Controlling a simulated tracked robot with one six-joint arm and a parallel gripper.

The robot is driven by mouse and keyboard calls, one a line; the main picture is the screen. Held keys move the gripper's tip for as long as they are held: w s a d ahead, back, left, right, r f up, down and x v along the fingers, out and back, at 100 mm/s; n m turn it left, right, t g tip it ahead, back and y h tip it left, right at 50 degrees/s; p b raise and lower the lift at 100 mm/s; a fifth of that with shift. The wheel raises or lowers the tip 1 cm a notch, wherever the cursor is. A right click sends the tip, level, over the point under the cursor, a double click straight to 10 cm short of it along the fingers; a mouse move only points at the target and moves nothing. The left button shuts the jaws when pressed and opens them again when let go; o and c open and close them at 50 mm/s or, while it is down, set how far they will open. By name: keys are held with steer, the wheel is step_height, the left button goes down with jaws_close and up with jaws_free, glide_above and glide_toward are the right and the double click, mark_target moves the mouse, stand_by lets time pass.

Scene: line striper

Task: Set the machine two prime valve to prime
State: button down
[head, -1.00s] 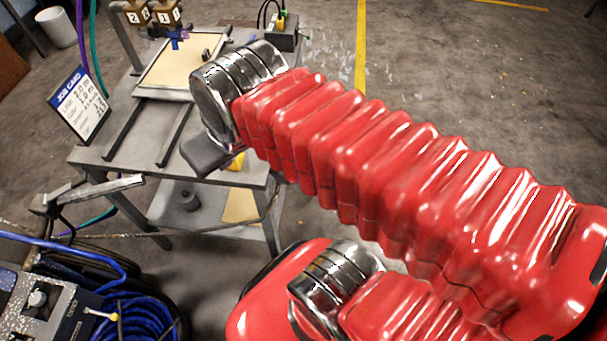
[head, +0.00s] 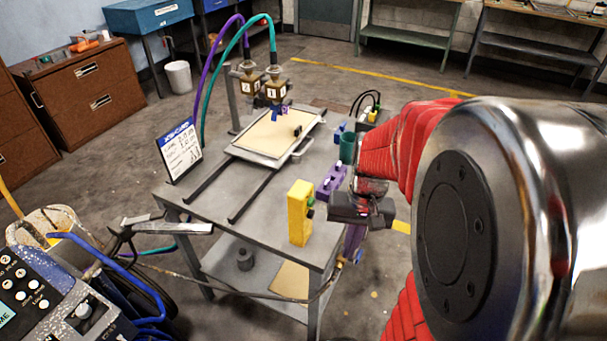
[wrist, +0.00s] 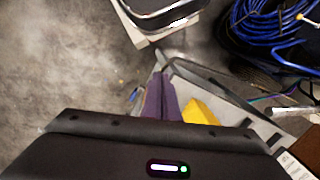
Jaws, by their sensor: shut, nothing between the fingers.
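The prime valve of machine two cannot be told for certain in either view. My gripper (head: 353,245) is at the table's front right corner, right of a yellow block (head: 299,215), pointing down. Its purple fingers also show in the wrist view (wrist: 160,85); they are together and empty. The yellow block shows beside them in the wrist view (wrist: 200,112).
Blue hose (wrist: 265,35) lies at the wrist view's upper right. Open floor lies left of the table.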

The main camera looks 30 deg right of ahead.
mark_target(358, 259)
steer(key=s+d+f+m+t+y, duration=0.2)
steer(key=d+f+m+t+y, duration=0.15)
steer(key=f+m, duration=0.6)
steer(key=s+d+f+m+t+y, duration=0.25)
steer(key=f+m+y, duration=0.25)
steer(key=f, duration=0.9)
steer(key=s+d+f+m+t+y, duration=0.1)
steer(key=d+f+m+t+y, duration=0.3)
steer(key=f+m, duration=0.55)
steer(key=w+d+f+m+t+h, duration=0.3)
steer(key=d+m+t, duration=0.1)
steer(key=d+t, duration=0.3)
steer(key=shift+d+m+t, duration=0.4)
steer(key=w+a+r, duration=0.3)
steer(key=w+r, duration=0.2)
steer(key=w, duration=0.4)
steer(key=shift+w+a+r, duration=0.25)
steer(key=shift+a+r, duration=0.05)
steer(key=shift+a, duration=0.05)
